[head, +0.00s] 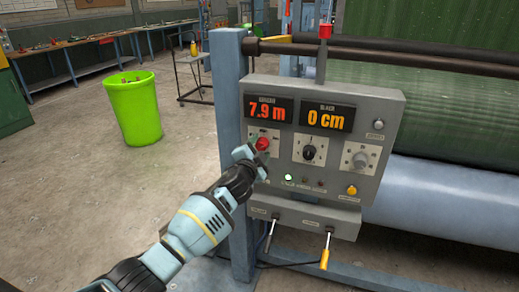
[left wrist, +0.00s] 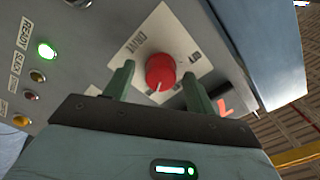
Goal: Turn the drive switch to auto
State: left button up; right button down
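A red rotary knob (head: 263,143) sits on a white plate at the left of the grey control panel (head: 255,87). In the left wrist view the red knob (left wrist: 160,70) shows a white pointer mark toward the picture's bottom. My left gripper (head: 256,156) is close in front of the panel at this knob. Its green fingers (left wrist: 158,75) stand apart on either side of the knob, with gaps visible. A black knob (head: 309,151) and a grey knob (head: 360,160) are further right. My right gripper is out of view.
Displays read 7.9 m (head: 268,109) and 0 cm (head: 325,118). A green lamp (left wrist: 46,50) is lit. A blue post (head: 230,100) stands left, a large roller (head: 450,190) right. A green bin (head: 134,107) stands on the floor.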

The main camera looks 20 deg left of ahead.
pick_arm(q)
jog(key=shift+s+r, duration=0.15)
jog(key=shift+s, duration=0.45)
jog(key=s+p, duration=0.1)
jog(key=s, duration=0.5)
jog(key=shift+s+a, duration=0.15)
jog(key=shift+s, duration=0.15)
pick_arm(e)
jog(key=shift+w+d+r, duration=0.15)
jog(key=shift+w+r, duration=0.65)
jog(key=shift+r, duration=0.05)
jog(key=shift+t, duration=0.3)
pick_arm(q)
jog(key=shift+f, duration=0.2)
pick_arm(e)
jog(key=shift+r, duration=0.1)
